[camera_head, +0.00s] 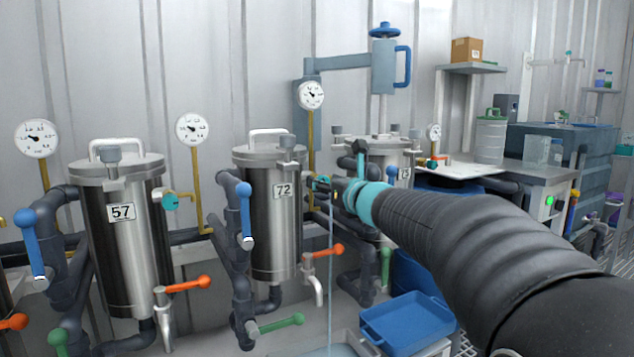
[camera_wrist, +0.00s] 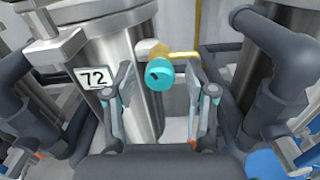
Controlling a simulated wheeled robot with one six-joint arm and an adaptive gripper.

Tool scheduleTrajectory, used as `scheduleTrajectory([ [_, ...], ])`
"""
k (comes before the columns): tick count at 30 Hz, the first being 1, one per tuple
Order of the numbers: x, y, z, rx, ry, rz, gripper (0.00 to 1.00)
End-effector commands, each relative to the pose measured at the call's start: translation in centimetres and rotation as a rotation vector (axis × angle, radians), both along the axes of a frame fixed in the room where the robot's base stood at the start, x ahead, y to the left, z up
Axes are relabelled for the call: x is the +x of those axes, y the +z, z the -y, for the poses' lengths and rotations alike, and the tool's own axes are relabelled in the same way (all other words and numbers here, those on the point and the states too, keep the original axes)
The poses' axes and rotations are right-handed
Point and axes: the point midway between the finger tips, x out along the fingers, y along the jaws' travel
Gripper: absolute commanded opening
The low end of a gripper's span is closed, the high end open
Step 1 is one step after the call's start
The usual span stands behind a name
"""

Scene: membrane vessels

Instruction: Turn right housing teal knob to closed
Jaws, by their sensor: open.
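The teal knob (camera_wrist: 159,73) on a brass fitting of the steel housing labelled 72 (camera_wrist: 121,70) is in the middle of the wrist view. It has a dark mark on its face. My gripper (camera_wrist: 160,92) is open, with one finger on each side of the knob and visible space between them and it. In the head view my gripper (camera_head: 328,187) is at the right side of housing 72 (camera_head: 277,225), and partly hides the knob there. Housing 57 (camera_head: 130,255) on the left has its own teal knob (camera_head: 170,201).
A thin pale blue stream (camera_head: 331,265) falls below my gripper towards a basin. A third housing (camera_head: 383,152) stands behind my arm. Dark pipes, blue, orange and green handles and gauges (camera_head: 311,95) crowd the housings. A blue tray (camera_head: 405,322) is low at right.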

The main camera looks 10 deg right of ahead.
Motion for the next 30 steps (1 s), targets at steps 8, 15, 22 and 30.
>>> scheduleTrajectory([
  [8,0.86,-0.01,-0.28,0.000,-0.001,0.000,0.56],
  [15,0.84,-0.02,-0.26,0.000,-0.001,0.000,0.36],
  [22,0.82,-0.02,-0.25,0.001,-0.001,0.000,0.00],
  [30,0.84,0.00,-0.24,0.038,-0.001,-0.012,0.00],
])
